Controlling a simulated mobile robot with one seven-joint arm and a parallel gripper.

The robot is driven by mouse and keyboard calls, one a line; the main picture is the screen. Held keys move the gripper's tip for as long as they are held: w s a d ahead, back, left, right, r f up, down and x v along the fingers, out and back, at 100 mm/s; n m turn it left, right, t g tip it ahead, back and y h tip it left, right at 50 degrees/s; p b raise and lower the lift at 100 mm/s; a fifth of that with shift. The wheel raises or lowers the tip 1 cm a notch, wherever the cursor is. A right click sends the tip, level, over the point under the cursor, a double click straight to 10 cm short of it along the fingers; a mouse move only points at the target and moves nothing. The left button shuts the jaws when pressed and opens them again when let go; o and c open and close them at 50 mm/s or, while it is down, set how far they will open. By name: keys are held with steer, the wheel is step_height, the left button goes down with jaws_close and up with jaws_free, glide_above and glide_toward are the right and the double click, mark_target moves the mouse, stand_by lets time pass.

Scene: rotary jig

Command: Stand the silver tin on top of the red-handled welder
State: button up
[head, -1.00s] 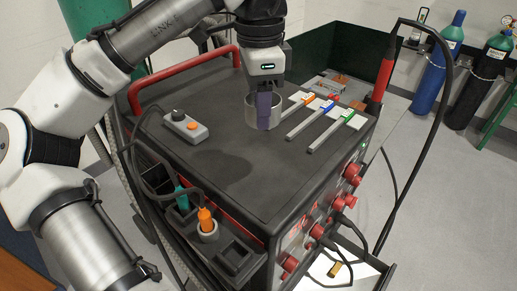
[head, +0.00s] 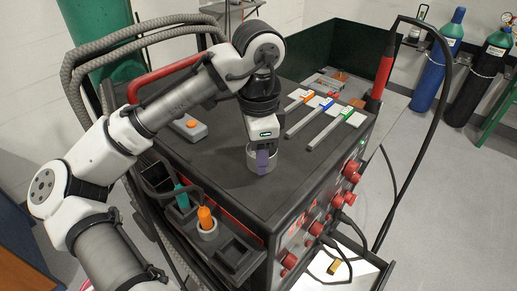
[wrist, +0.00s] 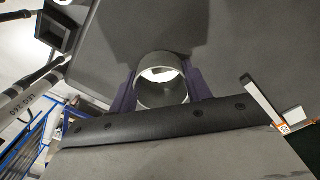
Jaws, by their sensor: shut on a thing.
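The silver tin (head: 252,158) is a short, open-topped metal cylinder. My gripper (head: 263,163) is shut on it, with purple fingers on either side of its wall. In the wrist view the tin (wrist: 160,93) sits upright between the two fingers, its round mouth facing the camera. The red-handled welder (head: 215,150) is a large dark box with a flat top and a red handle (head: 165,78) at its far left. The tin is over the near-middle part of that top. I cannot tell whether its base touches the surface.
Bars with orange, blue and green clips (head: 325,112) lie on the welder's top at right. A grey control box with an orange button (head: 188,125) lies at left, partly behind my arm. A side holder carries an orange-handled tool (head: 205,216). A red torch (head: 382,75) stands at the right corner.

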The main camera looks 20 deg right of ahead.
steer(key=shift+f, duration=0.2)
steer(key=o, duration=1)
steer(key=shift+c, duration=0.2)
steer(key=shift+r, duration=0.1)
step_height(320, 180, up, 12)
steer(key=shift+r, duration=0.15)
